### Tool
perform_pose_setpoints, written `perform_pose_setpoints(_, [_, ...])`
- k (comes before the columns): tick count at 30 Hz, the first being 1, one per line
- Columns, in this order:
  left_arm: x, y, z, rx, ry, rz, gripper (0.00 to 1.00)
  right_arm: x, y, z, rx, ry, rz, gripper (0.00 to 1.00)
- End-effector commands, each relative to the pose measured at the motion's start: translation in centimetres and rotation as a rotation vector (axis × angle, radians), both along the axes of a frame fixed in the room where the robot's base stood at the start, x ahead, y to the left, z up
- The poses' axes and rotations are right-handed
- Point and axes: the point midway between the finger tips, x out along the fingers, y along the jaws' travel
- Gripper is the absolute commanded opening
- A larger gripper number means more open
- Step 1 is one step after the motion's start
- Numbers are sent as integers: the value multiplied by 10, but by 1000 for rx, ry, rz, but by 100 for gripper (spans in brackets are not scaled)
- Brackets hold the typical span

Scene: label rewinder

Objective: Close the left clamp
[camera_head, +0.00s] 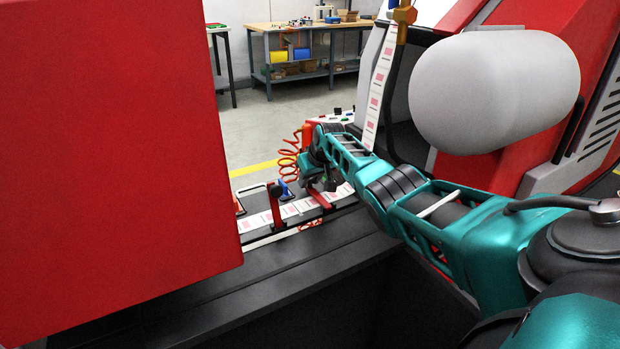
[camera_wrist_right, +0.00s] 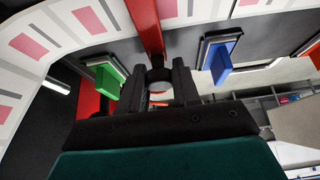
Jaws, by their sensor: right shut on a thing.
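Two red clamp parts show at the label web in the head view. One (camera_head: 276,209) stands upright with a dark knob on top. The other, a red clamp bar (camera_head: 320,199), lies at a slant across the label strip (camera_head: 290,211), just below my right gripper (camera_head: 326,184). In the right wrist view the fingers of my right gripper (camera_wrist_right: 158,88) are shut around the end of a red clamp arm (camera_wrist_right: 146,25). The frames do not show clearly which clamp this is. My left gripper is not in view.
A green tab (camera_wrist_right: 108,83) and a blue tab (camera_wrist_right: 222,62) flank the fingers. A large red panel (camera_head: 110,150) fills the left. A white roll (camera_head: 493,90) hangs above my right arm. An orange coiled hose (camera_head: 288,160) is just left of the gripper.

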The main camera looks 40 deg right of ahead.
Motion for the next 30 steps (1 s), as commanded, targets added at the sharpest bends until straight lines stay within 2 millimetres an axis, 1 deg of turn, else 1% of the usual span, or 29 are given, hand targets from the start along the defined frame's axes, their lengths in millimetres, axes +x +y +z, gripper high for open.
perform_pose_setpoints(1, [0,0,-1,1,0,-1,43,4,1,3,-5,-19,1,33])
perform_pose_setpoints(6, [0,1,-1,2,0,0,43,3,1,2,-4,-15,1,49])
perform_pose_setpoints(8, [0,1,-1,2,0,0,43,3,0,1,-4,-13,1,53])
perform_pose_setpoints(15, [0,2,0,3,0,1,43,2,0,1,-4,-9,0,53])
perform_pose_setpoints(19, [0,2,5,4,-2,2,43,-1,0,7,-3,-10,0,53])
perform_pose_setpoints(24, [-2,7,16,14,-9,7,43,-9,2,24,-5,-10,1,53])
perform_pose_setpoints(27, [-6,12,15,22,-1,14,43,-15,4,33,-6,-10,2,53])
perform_pose_setpoints(30, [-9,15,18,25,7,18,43,-21,5,45,-6,-11,3,53])
